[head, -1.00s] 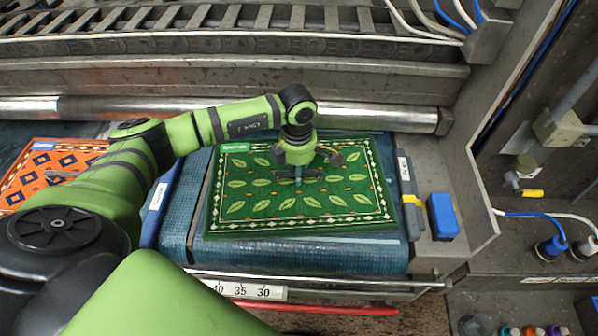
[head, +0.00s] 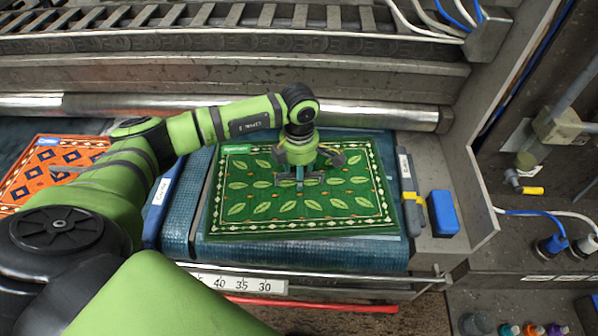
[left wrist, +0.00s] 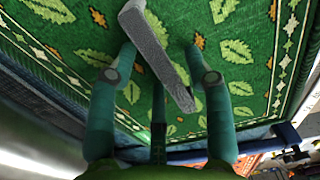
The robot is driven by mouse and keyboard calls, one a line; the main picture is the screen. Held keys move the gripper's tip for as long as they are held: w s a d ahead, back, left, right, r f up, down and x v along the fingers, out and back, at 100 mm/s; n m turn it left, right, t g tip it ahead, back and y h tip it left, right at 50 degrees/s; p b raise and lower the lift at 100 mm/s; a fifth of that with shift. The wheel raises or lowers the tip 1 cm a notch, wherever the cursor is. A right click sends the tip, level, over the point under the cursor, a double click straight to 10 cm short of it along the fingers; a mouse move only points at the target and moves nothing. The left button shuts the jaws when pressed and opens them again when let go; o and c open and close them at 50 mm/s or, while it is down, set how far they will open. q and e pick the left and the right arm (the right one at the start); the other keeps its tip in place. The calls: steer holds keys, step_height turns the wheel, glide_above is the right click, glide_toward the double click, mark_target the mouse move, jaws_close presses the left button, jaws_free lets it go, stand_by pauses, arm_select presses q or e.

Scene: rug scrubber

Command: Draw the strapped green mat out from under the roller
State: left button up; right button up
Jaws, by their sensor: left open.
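The green mat (head: 300,215) with a leaf pattern lies flat on the blue belt (head: 320,257), in front of the steel roller (head: 250,112). A small bright green label (head: 237,149) is at its far left corner. My left gripper (head: 300,180) is over the middle of the mat, pointing down. In the left wrist view, my open left gripper (left wrist: 160,60) has a finger on each side of a grey strap (left wrist: 150,40) that stands up from the mat, with gaps beside it. The strap is mostly hidden in the head view. My right gripper is not in view.
An orange patterned mat (head: 45,175) lies at the left, partly behind my arm. A blue box (head: 443,213) and a grey-yellow tool (head: 411,205) stand right of the belt. A red bar (head: 310,305) and a ruler strip (head: 240,285) run along the front.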

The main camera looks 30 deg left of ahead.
arm_select(q)
step_height(320, 180, up, 12)
steer(key=shift+f, duration=0.2)
steer(key=shift+f, duration=0.1)
stand_by(0.5)
